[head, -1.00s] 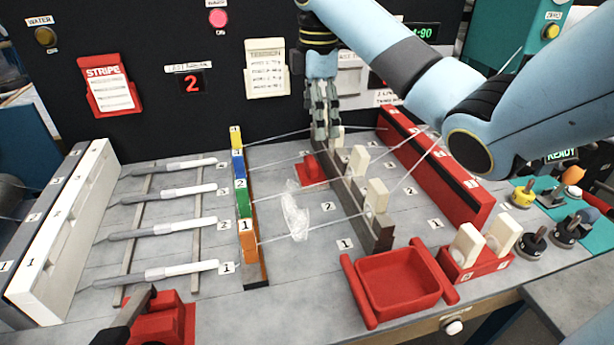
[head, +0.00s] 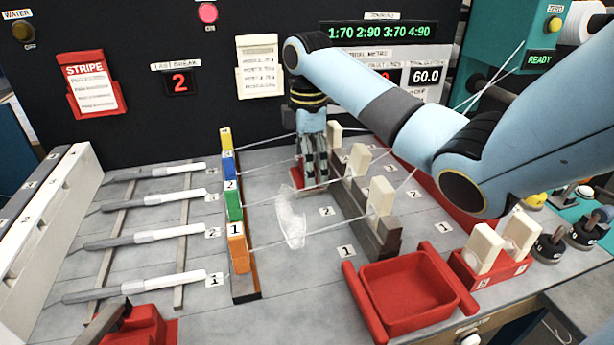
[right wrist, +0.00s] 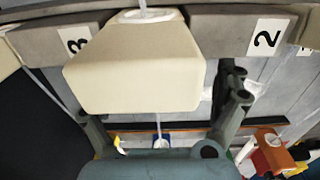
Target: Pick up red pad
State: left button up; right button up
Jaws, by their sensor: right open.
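The red pad (head: 299,172) sits on the grey table at the back, right of the yellow, blue, green and orange posts. I cannot tell whether the fingers touch the pad. In the right wrist view, the open fingers (right wrist: 168,125) show on either side of a cream block that covers the middle. The pad cannot be made out there. My left gripper is not in view.
A dark rail with cream blocks (head: 381,196) stands just right of my right gripper. Threads run from the coloured posts (head: 237,240) across to it. A crumpled clear film (head: 291,218) lies in front of the gripper. A red tray (head: 405,290) stands at the front right.

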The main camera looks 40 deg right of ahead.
jog(key=shift+f, duration=0.85)
jog(key=c, duration=1.3)
notch_tip(320, 180, up, 8)
jog(key=shift+w+d, duration=0.1)
jog(key=shift+c, duration=0.2)
notch_tip(320, 180, up, 10)
jog(key=p, duration=0.9)
jog(key=shift+p, duration=0.4)
